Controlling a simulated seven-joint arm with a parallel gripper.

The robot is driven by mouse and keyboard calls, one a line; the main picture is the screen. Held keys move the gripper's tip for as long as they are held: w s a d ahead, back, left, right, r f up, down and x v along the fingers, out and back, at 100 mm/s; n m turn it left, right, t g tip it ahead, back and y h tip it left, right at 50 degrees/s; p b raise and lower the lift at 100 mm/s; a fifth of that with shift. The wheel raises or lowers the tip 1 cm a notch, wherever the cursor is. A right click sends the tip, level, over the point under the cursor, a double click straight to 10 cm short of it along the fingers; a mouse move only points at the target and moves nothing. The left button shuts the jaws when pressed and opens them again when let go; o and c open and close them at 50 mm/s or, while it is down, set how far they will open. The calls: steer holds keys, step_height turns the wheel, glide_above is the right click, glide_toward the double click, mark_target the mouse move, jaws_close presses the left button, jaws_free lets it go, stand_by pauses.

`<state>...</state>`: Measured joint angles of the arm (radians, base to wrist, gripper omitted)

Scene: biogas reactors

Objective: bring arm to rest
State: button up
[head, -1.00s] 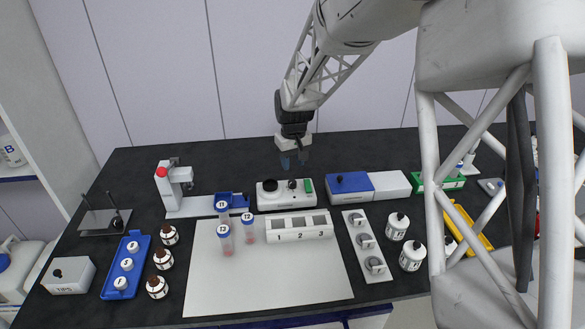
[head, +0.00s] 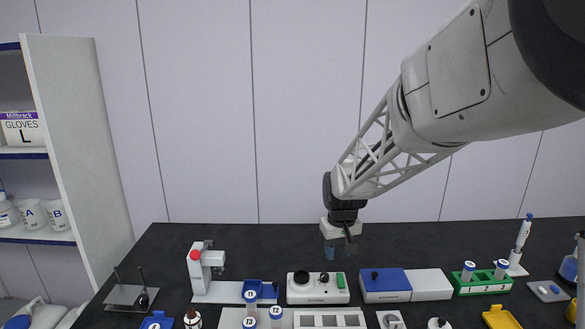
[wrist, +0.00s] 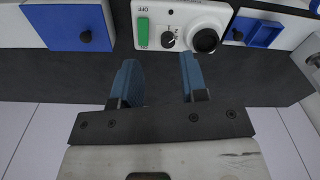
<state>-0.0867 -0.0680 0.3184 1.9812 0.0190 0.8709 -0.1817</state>
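My gripper (head: 340,247) hangs over the back part of the dark bench (head: 290,240), above and behind the white device with a black knob and green switch (head: 318,288). In the wrist view my gripper (wrist: 158,82) shows two blue fingers spread apart with nothing between them. The white device (wrist: 182,25) lies beyond the fingertips in that view, apart from them.
A blue-and-white box (head: 385,285) stands right of the device, then a green rack (head: 482,283) with capped tubes and a pipette on a stand (head: 520,245). A white apparatus with a red knob (head: 203,268) stands left. The bench's back strip is clear.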

steer(key=s+d+r+m, duration=0.1)
steer(key=s+d+r, duration=0.1)
steer(key=s, duration=0.9)
steer(key=s+d+r+m+t, duration=0.1)
steer(key=s+d+r, duration=0.1)
steer(key=s, duration=0.9)
steer(key=s+d+r+m+t, duration=0.1)
steer(key=s+r, duration=0.3)
steer(key=s, duration=0.8)
steer(key=shift+d+r, duration=0.2)
steer(key=shift+d, duration=0.4)
